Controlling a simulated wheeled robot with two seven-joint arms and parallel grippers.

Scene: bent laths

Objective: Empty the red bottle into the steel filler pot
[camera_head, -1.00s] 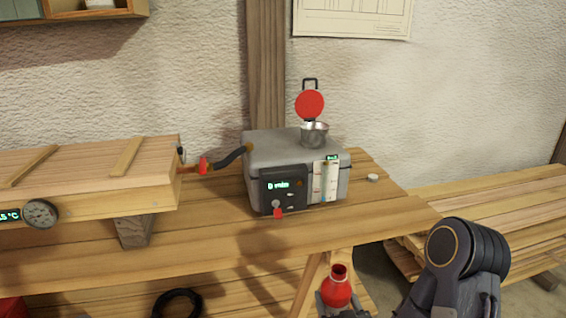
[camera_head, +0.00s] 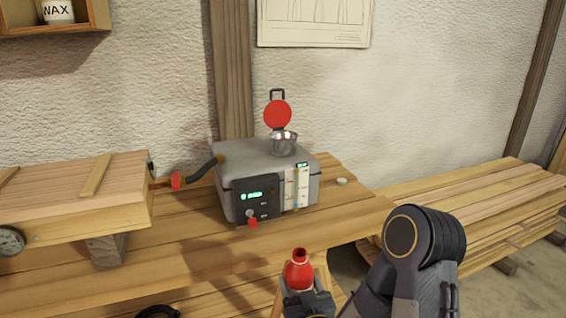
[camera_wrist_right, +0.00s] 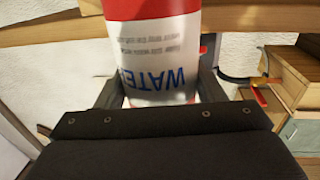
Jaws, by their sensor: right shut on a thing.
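The red bottle (camera_head: 299,272) is upright and open at the top, in front of the bench's front edge in the head view. My right gripper (camera_head: 306,296) is shut on it. In the right wrist view the bottle (camera_wrist_right: 158,50) sits between the fingers, with a white label reading "WATER" upside down. The steel filler pot (camera_head: 284,144) stands on top of a grey box (camera_head: 230,160), with a red round lid (camera_head: 277,114) raised behind it. The bottle is apart from the pot, lower and nearer to me. My left gripper is out of view.
The grey box has a lit display, a red-tipped knob and a sight gauge. A hose (camera_head: 204,168) joins it to a long wooden box (camera_head: 75,200) at left. A small white cap (camera_head: 341,181) lies on the bench. Stacked boards (camera_head: 470,195) are at right.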

